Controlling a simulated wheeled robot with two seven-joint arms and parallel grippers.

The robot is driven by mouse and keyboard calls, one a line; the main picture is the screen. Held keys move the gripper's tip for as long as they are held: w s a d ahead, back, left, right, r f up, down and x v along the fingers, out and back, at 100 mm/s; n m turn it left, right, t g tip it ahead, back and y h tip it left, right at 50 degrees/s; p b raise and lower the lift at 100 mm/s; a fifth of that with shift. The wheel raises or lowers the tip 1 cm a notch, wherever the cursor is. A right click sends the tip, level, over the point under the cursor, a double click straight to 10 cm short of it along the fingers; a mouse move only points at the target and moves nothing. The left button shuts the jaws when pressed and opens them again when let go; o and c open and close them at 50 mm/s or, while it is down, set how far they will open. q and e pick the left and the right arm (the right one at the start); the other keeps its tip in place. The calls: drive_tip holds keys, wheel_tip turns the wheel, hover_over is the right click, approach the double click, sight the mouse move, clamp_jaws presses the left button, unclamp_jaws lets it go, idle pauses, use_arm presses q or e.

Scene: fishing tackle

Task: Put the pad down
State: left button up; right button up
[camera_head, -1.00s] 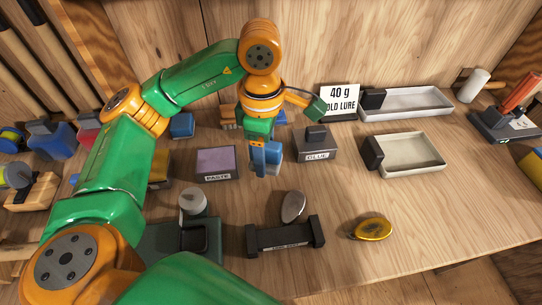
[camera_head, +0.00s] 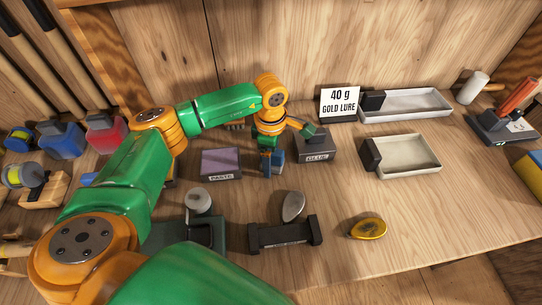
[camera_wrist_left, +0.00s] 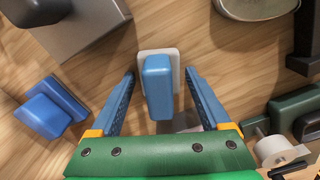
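The pad (camera_wrist_left: 158,85) has a blue grip and a pale base. In the left wrist view it stands between the fingers of my left gripper (camera_wrist_left: 160,75), with a gap on each side. My left gripper (camera_head: 270,165) is open and low over the bench, and the blue pad (camera_head: 278,157) shows at its right in the head view. The pad appears to rest on the wood; its underside is hidden. My right gripper is in neither view.
The paste tray (camera_head: 220,163) is left of the gripper, the glue box (camera_head: 315,149) right. A silver lure (camera_head: 293,205) stands at a black holder (camera_head: 284,236) in front. A gold lure (camera_head: 369,229) lies to the right. Another blue block (camera_wrist_left: 50,106) is nearby.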

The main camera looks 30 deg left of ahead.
use_arm(q)
drive_tip(key=shift+o, duration=0.3)
drive_tip(key=shift+r, duration=0.45)
wheel_tip(320, 180, up, 12)
drive_tip(key=shift+f+b, duration=0.25)
drive_tip(key=shift+b, duration=0.75)
